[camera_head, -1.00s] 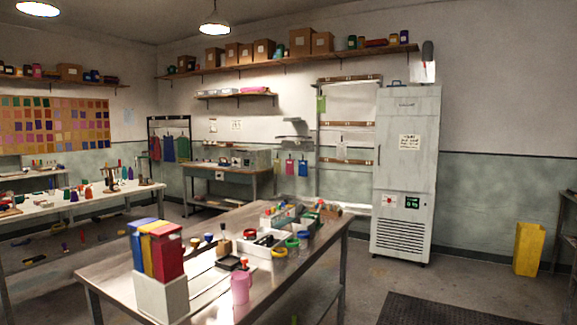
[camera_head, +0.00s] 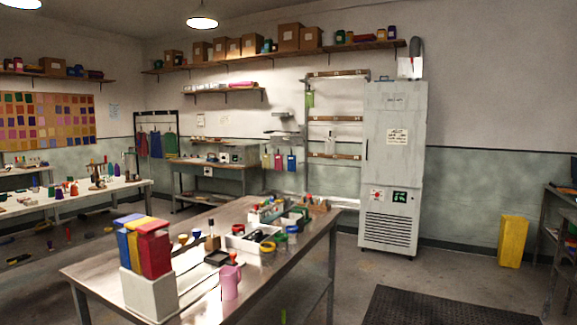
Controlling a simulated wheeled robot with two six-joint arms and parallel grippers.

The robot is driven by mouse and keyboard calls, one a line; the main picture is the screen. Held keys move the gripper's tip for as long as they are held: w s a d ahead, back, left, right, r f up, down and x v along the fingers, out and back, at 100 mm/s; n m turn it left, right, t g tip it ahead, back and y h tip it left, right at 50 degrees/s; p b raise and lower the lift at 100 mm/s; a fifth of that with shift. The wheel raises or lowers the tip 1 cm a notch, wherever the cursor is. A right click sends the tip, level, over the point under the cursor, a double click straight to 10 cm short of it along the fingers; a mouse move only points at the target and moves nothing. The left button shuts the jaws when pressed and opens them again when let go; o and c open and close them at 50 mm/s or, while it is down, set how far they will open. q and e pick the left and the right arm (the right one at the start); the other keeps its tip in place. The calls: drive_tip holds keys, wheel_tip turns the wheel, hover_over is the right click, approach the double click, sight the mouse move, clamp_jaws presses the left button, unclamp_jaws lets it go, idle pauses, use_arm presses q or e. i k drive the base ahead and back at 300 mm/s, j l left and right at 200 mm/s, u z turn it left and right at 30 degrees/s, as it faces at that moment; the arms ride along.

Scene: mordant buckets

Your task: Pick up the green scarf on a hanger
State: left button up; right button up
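Several scarf-like cloths hang on a dark rack (camera_head: 138,113) against the back wall, left of centre. A green cloth (camera_head: 170,146) hangs at its right end, next to a blue one (camera_head: 155,146) and a dark reddish one (camera_head: 141,146). They are small and far off, so I cannot make out the hangers. A smaller green piece (camera_head: 309,100) also hangs on the tall wall frame left of the white cabinet. Neither of my grippers is in view.
A metal table (camera_head: 90,272) with a binder box, pink jug (camera_head: 230,282) and trays fills the near middle. A workbench (camera_head: 215,165) stands right of the rack. A white cabinet (camera_head: 392,170), dark mat (camera_head: 430,305) and yellow bin (camera_head: 512,242) are right. Floor before the cabinet is clear.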

sight(309, 95)
drive_tip(key=i+l+z, duration=0.2)
drive_tip(key=i+z, duration=0.2)
drive_tip(key=i, duration=0.5)
drive_tip(key=i+z, duration=0.35)
drive_tip(key=i, duration=2.55)
drive_tip(key=i+u, duration=0.15)
drive_tip(key=i, duration=1.8)
drive_tip(key=i+u, duration=0.25)
drive_tip(key=i, duration=0.2)
drive_tip(key=i+l+u, duration=0.2)
drive_tip(key=i, duration=0.2)
drive_tip(key=i+l+u, duration=0.25)
drive_tip(key=i, duration=0.2)
drive_tip(key=i+j+u, duration=0.15)
drive_tip(key=u, duration=0.25)
drive_tip(key=i+j+u, duration=0.1)
drive_tip(key=i+u, duration=0.2)
drive_tip(key=u, duration=0.15)
drive_tip(key=i+u, duration=0.2)
drive_tip(key=u, duration=0.2)
drive_tip(key=i+u, duration=0.25)
drive_tip(key=u, duration=0.2)
drive_tip(key=i+j, duration=0.1)
drive_tip(key=i, duration=1.35)
